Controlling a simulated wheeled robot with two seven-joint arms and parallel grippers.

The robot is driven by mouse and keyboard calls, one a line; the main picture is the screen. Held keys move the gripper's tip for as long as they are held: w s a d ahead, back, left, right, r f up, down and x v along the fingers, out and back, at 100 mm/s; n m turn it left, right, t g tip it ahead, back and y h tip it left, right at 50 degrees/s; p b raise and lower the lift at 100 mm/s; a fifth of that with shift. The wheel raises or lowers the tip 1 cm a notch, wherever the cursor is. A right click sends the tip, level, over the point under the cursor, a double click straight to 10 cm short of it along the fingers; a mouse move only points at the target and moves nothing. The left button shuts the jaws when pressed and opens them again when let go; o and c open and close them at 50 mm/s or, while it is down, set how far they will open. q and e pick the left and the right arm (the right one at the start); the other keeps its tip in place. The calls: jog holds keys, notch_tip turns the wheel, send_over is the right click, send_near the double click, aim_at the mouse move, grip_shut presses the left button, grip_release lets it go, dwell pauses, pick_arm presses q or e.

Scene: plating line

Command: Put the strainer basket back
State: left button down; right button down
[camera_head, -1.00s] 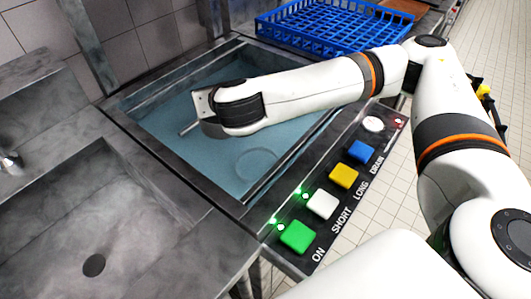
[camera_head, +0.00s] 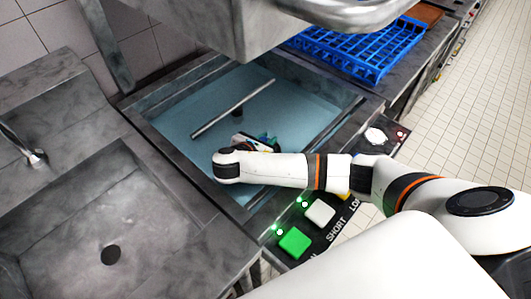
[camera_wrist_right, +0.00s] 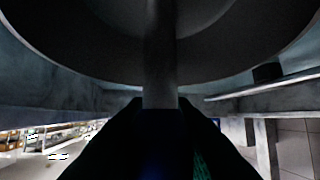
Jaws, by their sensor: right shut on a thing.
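My right gripper (camera_head: 262,136) is low over the blue-grey tank (camera_head: 178,119), pointing away from me, with its wrist partly covering the jaws. In the right wrist view its dark jaws (camera_wrist_right: 160,112) are shut on a grey upright stem. The stem joins a large round grey body with a curved rim, which I take to be the strainer basket (camera_wrist_right: 240,55). I cannot make out the basket in the head view. The round seat in the tank floor is hidden behind my arm. My left gripper is not in view.
A metal bar (camera_head: 232,108) crosses the tank beyond my gripper. A metal hood (camera_head: 215,25) hangs over the back. A blue rack (camera_head: 365,58) stands at the back right. A sink (camera_head: 60,225) lies left, and a button panel (camera_head: 294,242) lies in front.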

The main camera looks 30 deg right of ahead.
jog(key=shift+f, duration=2.4)
jog(key=shift+f, duration=0.1)
jog(key=c, duration=1.2)
grip_release()
jog(key=shift+c, duration=0.2)
jog(key=v, duration=0.7)
jog(key=shift+a+r, duration=0.2)
jog(key=shift+a, duration=0.05)
jog(key=shift+s, duration=0.15)
